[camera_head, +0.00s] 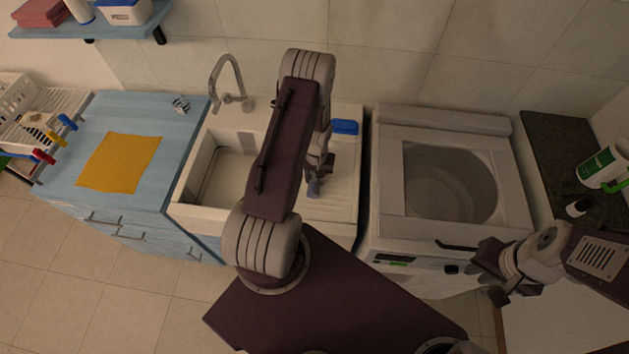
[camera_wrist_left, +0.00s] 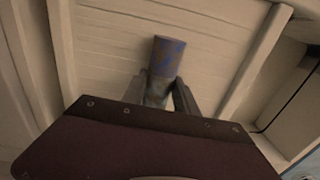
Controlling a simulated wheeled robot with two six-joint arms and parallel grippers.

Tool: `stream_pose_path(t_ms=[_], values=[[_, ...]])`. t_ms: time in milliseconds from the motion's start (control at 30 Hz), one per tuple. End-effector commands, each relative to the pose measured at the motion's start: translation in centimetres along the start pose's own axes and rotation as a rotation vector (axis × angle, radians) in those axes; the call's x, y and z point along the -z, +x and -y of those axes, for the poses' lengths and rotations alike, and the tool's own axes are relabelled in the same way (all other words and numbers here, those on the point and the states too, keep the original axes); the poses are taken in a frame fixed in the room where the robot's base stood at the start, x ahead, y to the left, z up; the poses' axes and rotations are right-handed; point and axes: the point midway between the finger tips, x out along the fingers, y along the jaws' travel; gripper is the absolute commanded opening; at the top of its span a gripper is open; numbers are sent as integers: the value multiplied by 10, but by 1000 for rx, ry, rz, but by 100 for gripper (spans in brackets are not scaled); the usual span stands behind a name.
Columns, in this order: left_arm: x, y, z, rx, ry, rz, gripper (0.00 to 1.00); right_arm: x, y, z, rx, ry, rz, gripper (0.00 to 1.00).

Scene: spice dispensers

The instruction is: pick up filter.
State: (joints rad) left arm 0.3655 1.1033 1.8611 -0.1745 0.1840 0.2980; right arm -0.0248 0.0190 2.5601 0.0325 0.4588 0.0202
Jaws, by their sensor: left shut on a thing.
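The filter is a small blue-grey cylinder with brownish patches (camera_wrist_left: 168,56), seen in the left wrist view between the two dark fingers. My left gripper (camera_wrist_left: 162,98) is shut on it, and the fingers cover part of its sides. In the head view the filter's bluish end (camera_head: 314,188) shows below my left gripper (camera_head: 317,172), over the ribbed drainboard of the sink. I cannot tell whether it touches the drainboard. My right gripper (camera_head: 487,275) is at the lower right, in front of the washing machine; its finger gap is unclear.
The white sink (camera_head: 192,209) has a faucet (camera_head: 229,84) behind it. A blue item (camera_head: 345,127) lies on the back of the drainboard. A washing machine (camera_head: 388,165) stands to the right. A yellow cloth (camera_head: 119,163) lies on the blue counter (camera_head: 178,135).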

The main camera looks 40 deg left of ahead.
Motion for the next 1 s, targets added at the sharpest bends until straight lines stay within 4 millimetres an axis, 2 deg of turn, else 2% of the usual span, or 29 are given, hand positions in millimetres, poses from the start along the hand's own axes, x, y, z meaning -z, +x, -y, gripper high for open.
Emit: stream_pose_path(t_ms=[267,467,800,1000], values=[[1,-7,0,0,-1,-2,0,0,3,0,0,0,0,20],[2,-36,1,0,0,-6,0,-1,13,0,0,0,0,20],[-53,-84,-50,-1,7,-4,0,-4,34,-1,0,0,0,20],[-76,-106,-73,0,4,-3,0,-4,39,-1,0,0,0,20]])
